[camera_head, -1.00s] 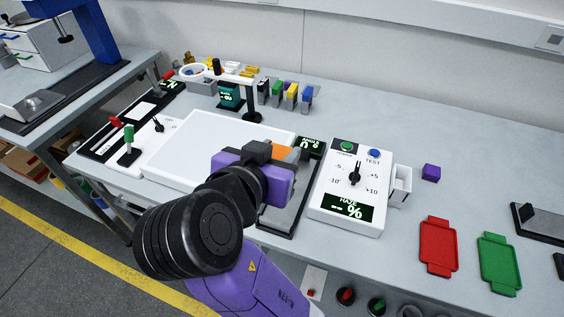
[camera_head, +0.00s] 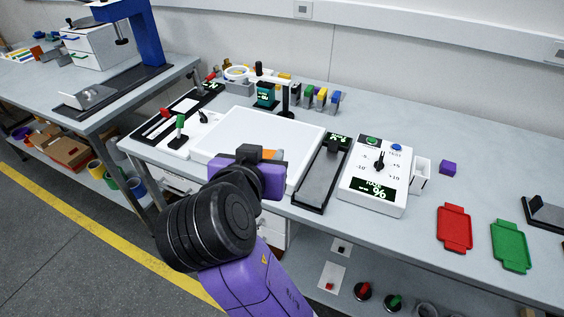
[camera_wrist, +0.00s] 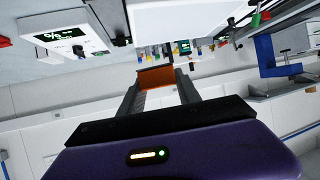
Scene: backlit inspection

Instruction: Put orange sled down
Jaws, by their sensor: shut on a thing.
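The orange sled (camera_wrist: 157,77) is between the two finger ends of my gripper (camera_wrist: 160,84) in the wrist view. My gripper is shut on it. In the head view only a small orange part (camera_head: 268,154) shows past my purple gripper (camera_head: 262,158), whose body and wrist hide the rest. The gripper is by the front edge of the white light panel (camera_head: 262,128). I cannot tell its exact height.
A dark-framed grey track (camera_head: 320,180) lies right of the panel, then the haze meter (camera_head: 373,206) with its dial. A red tray (camera_head: 455,229), a green tray (camera_head: 510,246) and a purple cube (camera_head: 448,167) are further right. Bench space behind them is clear.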

